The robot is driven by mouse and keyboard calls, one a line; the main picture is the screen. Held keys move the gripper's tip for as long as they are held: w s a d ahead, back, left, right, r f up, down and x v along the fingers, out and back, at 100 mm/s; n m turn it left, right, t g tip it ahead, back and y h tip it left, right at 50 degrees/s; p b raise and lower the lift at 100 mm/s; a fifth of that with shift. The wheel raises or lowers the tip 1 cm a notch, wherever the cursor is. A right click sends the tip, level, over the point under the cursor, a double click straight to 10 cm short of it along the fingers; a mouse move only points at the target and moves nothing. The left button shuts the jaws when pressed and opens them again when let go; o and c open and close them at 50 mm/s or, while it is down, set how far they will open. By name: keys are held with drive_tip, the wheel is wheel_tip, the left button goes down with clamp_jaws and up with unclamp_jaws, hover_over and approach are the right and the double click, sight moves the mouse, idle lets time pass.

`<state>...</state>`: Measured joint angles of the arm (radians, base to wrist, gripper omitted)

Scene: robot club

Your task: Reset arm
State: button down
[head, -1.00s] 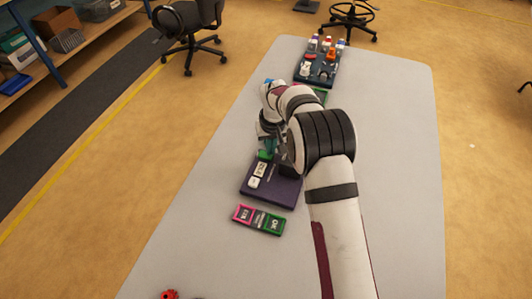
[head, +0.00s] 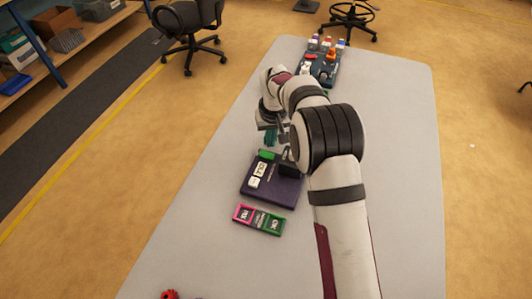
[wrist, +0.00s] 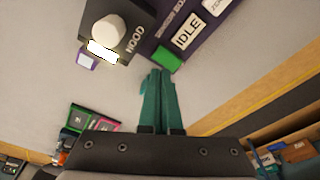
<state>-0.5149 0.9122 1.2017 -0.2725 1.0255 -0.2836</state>
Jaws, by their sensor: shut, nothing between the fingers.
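My gripper (head: 270,136) is over the table, just beyond the far edge of a purple panel (head: 283,193) in the head view. Its two teal fingers (wrist: 157,100) are together and empty in the wrist view. The panel carries white label tiles, one reading IDLE (wrist: 187,36), a green block (wrist: 166,59), and a black box (wrist: 103,30) with a pale round knob. The green block also shows in the head view (head: 266,154), close to the fingertips. My arm hides part of the table behind it.
A pink and green tray of labelled tiles (head: 259,219) lies on the grey table (head: 400,180), nearer than the panel. A dark board with several coloured parts (head: 320,68) sits at the far end. A red part (head: 169,295) is at the near edge. The table's right side is clear.

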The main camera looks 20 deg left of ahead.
wheel_tip(320, 180, up, 3)
drive_tip(key=shift+f, duration=0.15)
idle(0.3)
